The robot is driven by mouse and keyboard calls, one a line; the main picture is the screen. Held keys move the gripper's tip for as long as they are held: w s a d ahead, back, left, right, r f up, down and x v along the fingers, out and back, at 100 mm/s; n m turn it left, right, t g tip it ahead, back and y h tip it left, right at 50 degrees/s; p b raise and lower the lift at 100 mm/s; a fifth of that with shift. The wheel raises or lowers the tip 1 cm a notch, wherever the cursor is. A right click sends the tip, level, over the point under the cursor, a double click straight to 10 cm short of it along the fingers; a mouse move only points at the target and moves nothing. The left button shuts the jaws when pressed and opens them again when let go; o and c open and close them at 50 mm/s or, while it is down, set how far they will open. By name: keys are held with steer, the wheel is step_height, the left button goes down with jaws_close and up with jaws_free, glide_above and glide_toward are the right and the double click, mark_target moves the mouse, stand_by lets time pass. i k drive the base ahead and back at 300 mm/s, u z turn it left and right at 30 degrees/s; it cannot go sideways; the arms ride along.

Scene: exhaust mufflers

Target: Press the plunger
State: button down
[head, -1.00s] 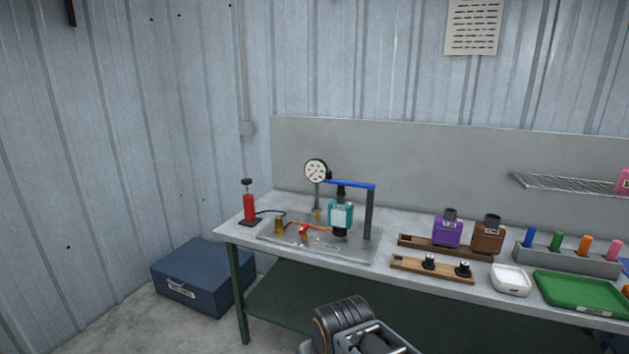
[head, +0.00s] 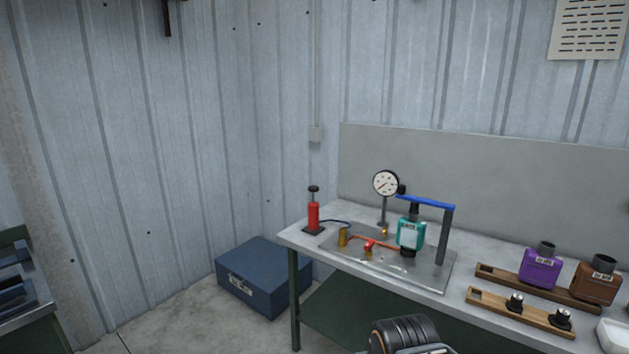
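A red hand pump (head: 313,217) stands upright on a dark base at the left end of the workbench. Its plunger, with a black knob (head: 313,189) on top, sticks up above the red body. A thin dark hose runs from the pump to a metal plate (head: 430,278). On the plate are a round dial gauge (head: 386,183), a teal muffler (head: 411,233) under a blue bar (head: 426,201), a brass fitting (head: 343,236) and a red valve (head: 368,246). Part of my arm shows at the bottom edge; my gripper's fingers are not seen.
Purple (head: 541,268) and brown (head: 595,283) mufflers stand on a wooden rack at the right. A wooden strip (head: 535,314) with black knobs lies in front. A blue box (head: 262,277) sits on the floor left of the bench. Another table (head: 22,290) shows at the far left.

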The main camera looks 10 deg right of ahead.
mark_target(313, 189)
steer(key=u, duration=0.1)
steer(key=i, duration=2.45)
